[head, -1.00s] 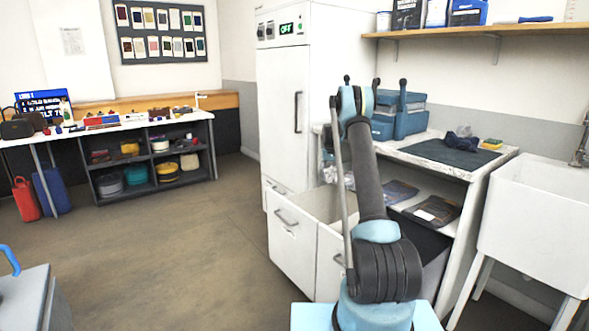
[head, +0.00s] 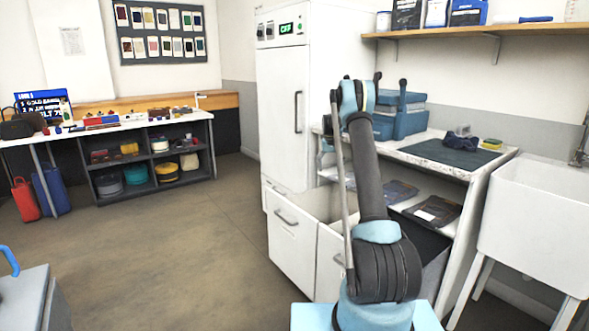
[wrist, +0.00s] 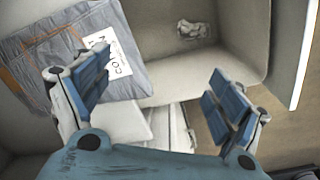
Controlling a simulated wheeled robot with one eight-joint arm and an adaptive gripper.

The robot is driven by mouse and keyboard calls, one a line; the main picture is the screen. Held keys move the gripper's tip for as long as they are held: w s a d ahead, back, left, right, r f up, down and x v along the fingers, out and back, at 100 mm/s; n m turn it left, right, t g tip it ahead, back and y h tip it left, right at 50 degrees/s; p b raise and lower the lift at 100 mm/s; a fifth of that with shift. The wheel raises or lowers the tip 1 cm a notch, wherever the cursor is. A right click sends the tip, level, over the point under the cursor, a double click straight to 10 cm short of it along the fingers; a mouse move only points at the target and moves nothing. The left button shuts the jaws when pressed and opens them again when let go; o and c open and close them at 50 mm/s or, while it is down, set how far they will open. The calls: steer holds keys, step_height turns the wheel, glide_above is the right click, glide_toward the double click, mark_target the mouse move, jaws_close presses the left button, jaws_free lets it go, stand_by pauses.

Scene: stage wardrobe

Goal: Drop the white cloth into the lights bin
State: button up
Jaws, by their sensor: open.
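A small crumpled white cloth (wrist: 192,28) lies on the floor of a pale, open-topped bin (wrist: 232,62) in the wrist view. My gripper (wrist: 155,95) is open above the bins, with nothing between its blue-padded fingers, and apart from the cloth. In the head view the white open-topped bins (head: 287,228) stand in front of the tall white cabinet. My arm hides part of them, and the gripper itself is hidden there. I cannot read a name on the bin that holds the cloth.
A grey fabric piece with a partly readable white label (wrist: 113,65) lies left of the cloth in the wrist view. The tall cabinet (head: 283,110), a worktable (head: 430,148) and a white sink (head: 535,215) surround the bins. Floor at left (head: 180,250) is clear.

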step_height(320, 180, up, 7)
steer(key=shift+a, duration=0.15)
stand_by(0.4)
steer(key=s+r+t, duration=0.1)
steer(key=s+r, duration=0.7)
steer(key=s, duration=0.5)
steer(key=s+r, duration=0.7)
steer(key=s, duration=2.7)
steer(key=s+f, duration=0.8)
steer(key=s, duration=0.4)
steer(key=s+f+m+t, duration=0.1)
steer(key=s+f, duration=0.8)
steer(key=s, duration=0.3)
steer(key=shift+s+f+y, duration=0.2)
steer(key=shift+f+y, duration=0.1)
